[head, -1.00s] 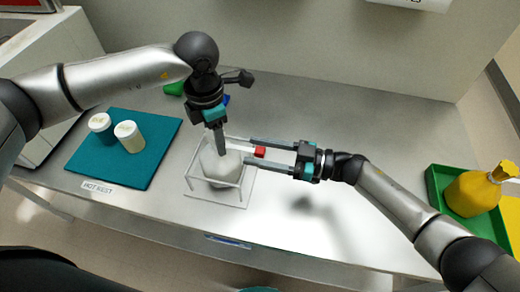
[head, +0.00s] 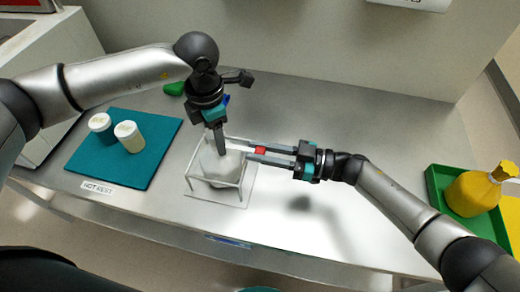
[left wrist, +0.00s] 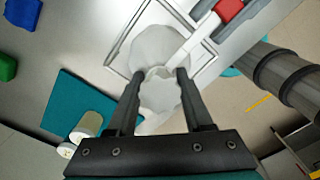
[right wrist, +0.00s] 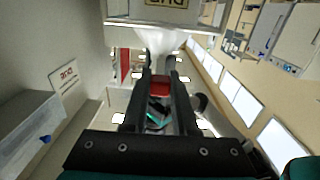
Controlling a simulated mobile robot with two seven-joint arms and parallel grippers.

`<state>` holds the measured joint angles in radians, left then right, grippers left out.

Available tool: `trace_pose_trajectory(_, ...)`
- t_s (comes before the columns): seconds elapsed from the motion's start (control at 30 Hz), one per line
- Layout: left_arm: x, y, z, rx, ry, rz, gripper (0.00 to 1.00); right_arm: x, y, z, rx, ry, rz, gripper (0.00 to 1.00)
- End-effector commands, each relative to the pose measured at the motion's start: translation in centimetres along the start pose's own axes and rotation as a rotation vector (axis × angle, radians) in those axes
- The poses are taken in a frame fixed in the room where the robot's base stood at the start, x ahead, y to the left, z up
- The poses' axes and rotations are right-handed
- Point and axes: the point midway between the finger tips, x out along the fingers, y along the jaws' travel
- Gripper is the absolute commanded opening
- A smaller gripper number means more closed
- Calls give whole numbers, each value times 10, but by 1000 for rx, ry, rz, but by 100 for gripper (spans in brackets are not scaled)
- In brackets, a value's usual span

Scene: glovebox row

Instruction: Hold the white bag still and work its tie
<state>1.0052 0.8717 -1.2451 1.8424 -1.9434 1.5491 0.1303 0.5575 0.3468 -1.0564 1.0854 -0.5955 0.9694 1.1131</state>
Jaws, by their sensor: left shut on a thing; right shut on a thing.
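The white bag (head: 212,172) stands inside a pale wire frame (head: 240,184) on the steel bench. My left gripper (head: 220,150) points down at its top; the left wrist view shows its fingers around the gathered white neck (left wrist: 160,92). A white tie strip (left wrist: 198,38) runs from the neck to a red tab (head: 260,150). My right gripper (head: 250,153) lies level to the right of the bag, shut on the red tab, which also shows between its fingers in the right wrist view (right wrist: 161,88). The fingers hide part of the neck and tie.
A teal mat (head: 150,165) with two white-lidded jars (head: 129,136) lies to the left. A green object (head: 174,89) lies behind my left arm.

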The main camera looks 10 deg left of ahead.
Motion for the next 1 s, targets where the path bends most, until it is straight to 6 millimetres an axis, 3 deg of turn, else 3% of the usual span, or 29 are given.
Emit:
trace_pose_trajectory(0.67, -1, 0, 0, 0, -1, 0, 0, 0, 0, 0, 0, 0, 1, 0)
trace_pose_trajectory(1.0, 0, 0, 0, 1, -1, 0, 0, 26, 0, 0, 0, 0, 1, 0)
